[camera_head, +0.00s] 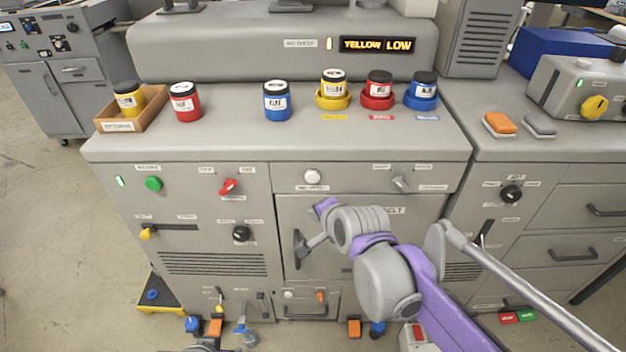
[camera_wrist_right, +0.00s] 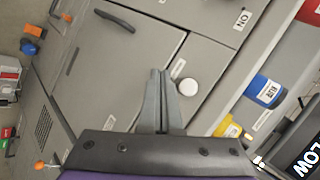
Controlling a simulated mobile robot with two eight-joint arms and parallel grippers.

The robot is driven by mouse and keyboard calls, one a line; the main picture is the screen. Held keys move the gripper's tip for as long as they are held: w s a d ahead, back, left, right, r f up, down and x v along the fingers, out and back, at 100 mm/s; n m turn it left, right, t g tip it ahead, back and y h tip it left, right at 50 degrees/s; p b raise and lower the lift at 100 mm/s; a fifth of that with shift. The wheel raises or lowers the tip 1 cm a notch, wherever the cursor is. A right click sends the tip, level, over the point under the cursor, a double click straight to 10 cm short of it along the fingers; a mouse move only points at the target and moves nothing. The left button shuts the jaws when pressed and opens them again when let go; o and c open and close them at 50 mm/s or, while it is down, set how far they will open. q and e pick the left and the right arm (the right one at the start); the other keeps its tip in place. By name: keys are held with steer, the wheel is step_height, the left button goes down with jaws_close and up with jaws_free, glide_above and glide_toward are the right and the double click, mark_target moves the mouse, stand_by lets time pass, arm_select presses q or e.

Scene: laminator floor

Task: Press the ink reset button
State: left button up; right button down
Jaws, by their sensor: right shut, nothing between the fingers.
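A white round button (camera_head: 313,177) sits on the grey machine's front, just under the counter edge and above a door panel. The small label below it is too small to read. The button also shows in the right wrist view (camera_wrist_right: 188,87), just right of my fingertips. My right gripper (camera_wrist_right: 160,72) is shut and empty, its fingers pointing toward the machine front beside the button. In the head view the right gripper (camera_head: 324,206) is mostly hidden by its own wrist, a little below the button. A gap to the panel cannot be judged.
A display (camera_head: 377,45) reads YELLOW LOW. Several ink jars stand on the counter, including a loose blue jar (camera_head: 277,101) above the button. A black door handle (camera_head: 299,249) is below.

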glide_toward(311, 183)
step_height(311, 183, down, 4)
steer(key=w+a, duration=0.2)
steer(key=shift+w+d+b, duration=0.1)
steer(key=shift+w+b, duration=0.25)
steer(key=shift+b, duration=0.05)
steer(key=shift+w, duration=0.15)
stand_by(1.8)
steer(key=shift+w, duration=0.25)
steer(key=shift+w, duration=0.55)
stand_by(0.8)
steer(key=shift+s, duration=0.1)
steer(key=shift+s+p, duration=0.3)
steer(key=shift+s, duration=0.6)
